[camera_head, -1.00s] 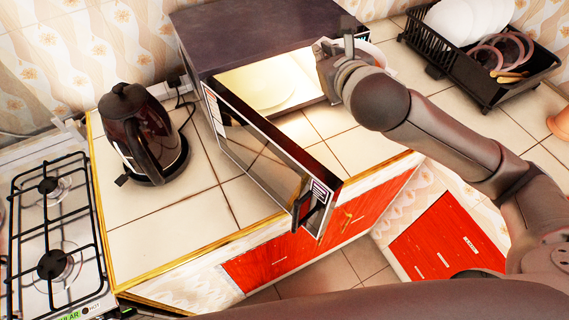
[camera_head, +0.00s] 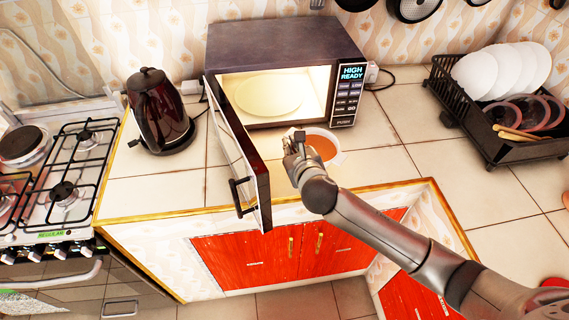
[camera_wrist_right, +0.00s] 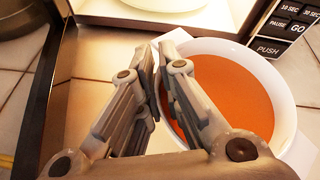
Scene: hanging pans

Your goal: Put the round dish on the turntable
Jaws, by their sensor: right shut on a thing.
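The round dish (camera_head: 324,146) is white and holds orange contents. It is in front of the microwave's right part, below the control panel. My right gripper (camera_head: 294,142) is shut on its left rim; the pinched rim also shows in the right wrist view (camera_wrist_right: 158,70), where the dish (camera_wrist_right: 283,100) lies right of the fingers. I cannot tell how high the dish is above the counter. The pale round turntable (camera_head: 268,97) is inside the lit microwave (camera_head: 282,42), bare. My left gripper is not in view.
The microwave door (camera_head: 240,155) is swung open toward me, left of my right gripper. A dark kettle (camera_head: 160,112) stands left of the microwave, beside a gas stove (camera_head: 62,185). A dish rack (camera_head: 470,115) with plates stands right.

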